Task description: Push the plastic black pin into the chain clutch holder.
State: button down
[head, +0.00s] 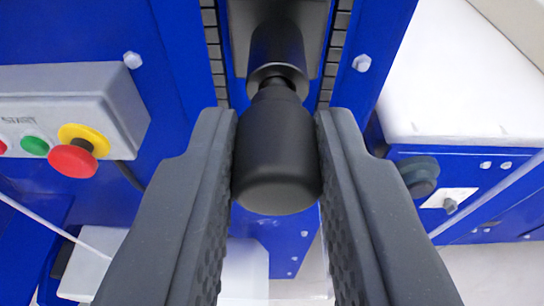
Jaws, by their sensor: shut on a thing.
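The black plastic pin (277,160) is a dark rounded knob with a narrower neck at its far end. My gripper (277,158) is shut on it, one dark textured finger on each side. Beyond the pin, a dark cylindrical holder (277,45) sits on the blue machine between two black chain-like strips. The pin's neck meets the holder's round near opening. How deep the neck sits inside is hidden.
A grey control box (65,105) at left carries a green button (35,146) and a red stop button on a yellow ring (75,156). At right is a white-topped blue unit (465,90) with a dark round knob (419,174). Bolts stud the blue panels.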

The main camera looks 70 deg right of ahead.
aim_at(278, 215)
jog(key=shift+w+d+p, duration=0.15)
jog(key=shift+d+p, duration=0.15)
jog(key=shift+d, duration=0.1)
jog(key=c, duration=1.2)
grip_release()
jog(key=shift+o, duration=0.2)
jog(key=shift+a, duration=0.2)
jog(key=shift+s+a+p, duration=0.1)
jog(key=shift+s+a, duration=0.3)
jog(key=shift+a, duration=0.45)
jog(key=shift+s+a+p, duration=0.15)
jog(key=shift+s+a, duration=0.2)
jog(key=shift+a, duration=0.55)
jog(key=shift+s+a+p, duration=0.1)
jog(key=shift+s+a, duration=0.3)
jog(key=shift+a, duration=0.45)
